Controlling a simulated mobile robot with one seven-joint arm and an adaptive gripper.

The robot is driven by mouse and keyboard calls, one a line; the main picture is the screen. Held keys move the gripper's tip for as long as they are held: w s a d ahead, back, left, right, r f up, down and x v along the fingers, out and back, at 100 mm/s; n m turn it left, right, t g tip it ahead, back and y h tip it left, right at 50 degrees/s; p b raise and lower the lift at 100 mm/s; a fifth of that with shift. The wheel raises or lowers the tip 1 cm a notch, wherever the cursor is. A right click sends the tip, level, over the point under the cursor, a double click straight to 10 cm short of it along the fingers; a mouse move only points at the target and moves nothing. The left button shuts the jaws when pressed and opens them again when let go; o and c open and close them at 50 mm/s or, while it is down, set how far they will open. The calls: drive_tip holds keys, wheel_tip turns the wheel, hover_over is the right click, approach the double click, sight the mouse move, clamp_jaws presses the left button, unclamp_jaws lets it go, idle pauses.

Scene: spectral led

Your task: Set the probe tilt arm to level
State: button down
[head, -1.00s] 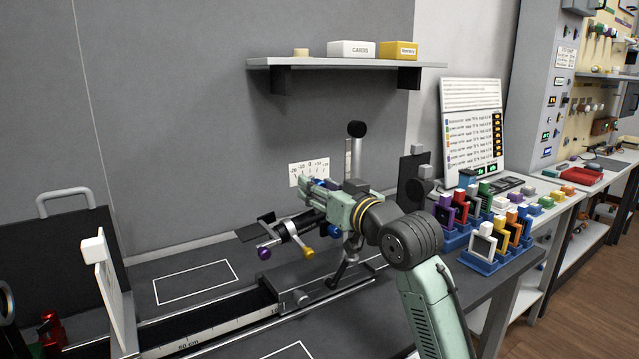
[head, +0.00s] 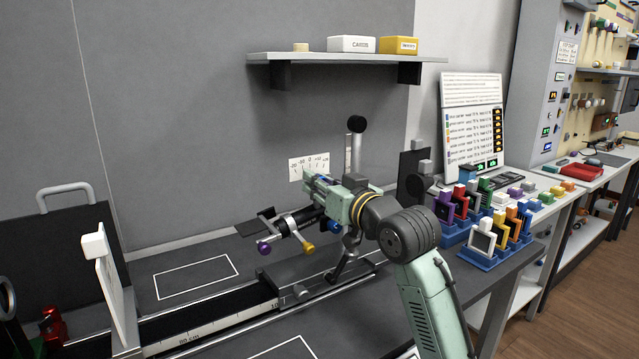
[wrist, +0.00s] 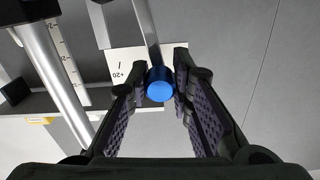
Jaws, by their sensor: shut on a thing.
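In the wrist view a round blue knob (wrist: 159,86) on a grey rod (wrist: 147,25) sits between my fingertips (wrist: 158,83). My gripper (head: 314,192) is shut on it above the rail carriage. The white angle card (head: 309,168), marked from -20 to +20, stands behind; its +20 end (wrist: 119,70) shows beside the knob in the wrist view. The probe assembly (head: 291,222) has a purple knob (head: 263,247) and a yellow knob (head: 308,248). My gripper hides much of the arm, and I cannot read its angle.
A rail with a scale (head: 205,322) runs under the carriage (head: 310,290). A white panel (head: 108,290) stands at left. Coloured framed filters in blue racks (head: 484,257) stand at right. A shelf (head: 340,59) with boxes hangs above.

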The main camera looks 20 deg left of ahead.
idle(0.4)
drive_tip(key=shift+w+d+r+m+p, duration=0.2)
drive_tip(key=shift+w+m+p, duration=0.15)
drive_tip(key=shift+m+p, duration=0.25)
drive_tip(key=shift+w+d+f+m, duration=0.1)
drive_tip(key=shift+w+d+m, duration=0.2)
drive_tip(key=shift+m, duration=0.1)
drive_tip(key=c, duration=1.4)
unclamp_jaws()
drive_tip(key=v, duration=1.2)
drive_tip(key=shift+s, duration=0.1)
